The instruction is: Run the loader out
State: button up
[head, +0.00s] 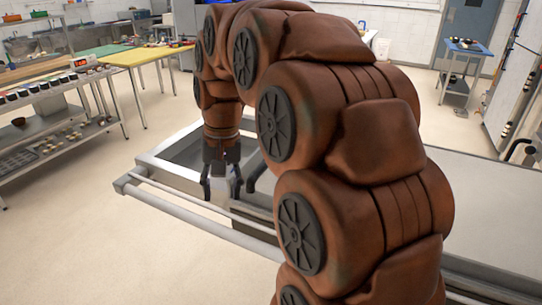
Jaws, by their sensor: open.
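The loader is a large metal frame (152,160) at waist height, seen in the head view. A round bar (190,205) runs along its near left side. A pale flat surface (485,205) lies behind my arm at the right and seems to belong to it. My brown arm hides much of the middle. My gripper (222,187) points down over the left part of the frame, open.
A steel-fronted unit with dark handles (520,150) stands at the right. Worktables, one with a yellow top (145,56), and a shelf rack (62,122) stand at the left. A small blue-topped table (468,48) is at the back. The floor (90,240) left of the loader is clear.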

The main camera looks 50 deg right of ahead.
jog(key=w+d+r+m+t+b, duration=0.15)
jog(key=d+m, duration=0.25)
jog(key=d, duration=0.6)
jog(key=w+d+r+m, duration=0.2)
jog(key=d+r+m, duration=0.1)
jog(key=d, duration=0.8)
jog(key=shift+h, duration=0.3)
jog(key=shift+w+a+f+p, duration=0.1)
jog(key=shift+w+f+p, duration=0.2)
jog(key=shift+f, duration=1)
jog(key=shift+w+a+f+p, duration=0.15)
jog(key=shift+f+p, duration=0.2)
jog(key=shift+f, duration=0.9)
jog(key=shift+w+a+f+p, duration=0.1)
jog(key=shift+w+f+p, duration=0.2)
jog(key=shift+f, duration=1)
jog(key=shift+s, duration=0.1)
jog(key=shift+c, duration=0.4)
grip_shut()
